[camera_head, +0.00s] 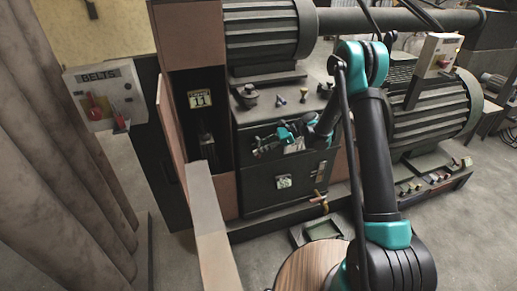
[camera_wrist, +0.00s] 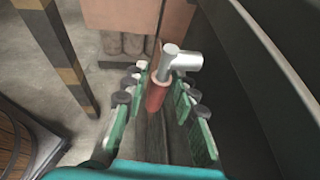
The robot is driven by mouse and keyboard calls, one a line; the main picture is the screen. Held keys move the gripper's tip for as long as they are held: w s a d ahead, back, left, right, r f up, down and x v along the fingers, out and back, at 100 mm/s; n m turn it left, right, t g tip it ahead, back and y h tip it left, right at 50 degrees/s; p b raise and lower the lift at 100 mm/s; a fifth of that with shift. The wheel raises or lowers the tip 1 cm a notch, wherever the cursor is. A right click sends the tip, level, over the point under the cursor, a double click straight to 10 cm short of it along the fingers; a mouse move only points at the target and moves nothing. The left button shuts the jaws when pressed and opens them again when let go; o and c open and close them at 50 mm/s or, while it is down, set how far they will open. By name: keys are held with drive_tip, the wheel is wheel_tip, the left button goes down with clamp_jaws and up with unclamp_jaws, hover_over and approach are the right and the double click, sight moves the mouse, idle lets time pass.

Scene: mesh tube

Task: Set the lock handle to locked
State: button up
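A handle with a red cylindrical grip (camera_wrist: 157,94) and a silver angled metal end (camera_wrist: 181,60) is in the middle of the wrist view. I take it to be the lock handle. My gripper (camera_wrist: 158,104) is open, with one green-padded finger on each side of the red grip. Gaps show between the pads and the grip; I cannot tell whether anything touches. In the head view my gripper (camera_head: 262,147) is in front of the dark cabinet (camera_head: 255,188), pointing left. I cannot make out the handle clearly there.
An open reddish-brown door (camera_head: 171,125) stands left of the gripper, beside a dark recess with a yellow "11" label (camera_head: 200,99). A "BELTS" control box (camera_head: 103,95) is further left. A round wooden top (camera_head: 312,268) is below my arm. Motors stand behind.

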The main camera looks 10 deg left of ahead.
drive_tip(key=v, duration=1.1)
drive_tip(key=shift+d, duration=0.3)
drive_tip(key=shift+w+r, duration=0.1)
drive_tip(key=shift+w, duration=0.05)
drive_tip(key=s+d+r+n+t+h, duration=0.2)
drive_tip(key=s+d+n+h, duration=0.1)
drive_tip(key=s+d, duration=0.3)
drive_tip(key=s+d+r+n+t+h, duration=0.2)
drive_tip(key=s+d+r+n+t, duration=0.1)
drive_tip(key=s+d, duration=0.3)
drive_tip(key=s+d+f+n+t+h, duration=0.3)
drive_tip(key=s+d+n+h, duration=0.4)
drive_tip(key=s+d, duration=0.8)
drive_tip(key=shift+s+d+f+n+t, duration=0.3)
drive_tip(key=shift+s+n, duration=0.2)
drive_tip(key=shift+s, duration=0.65)
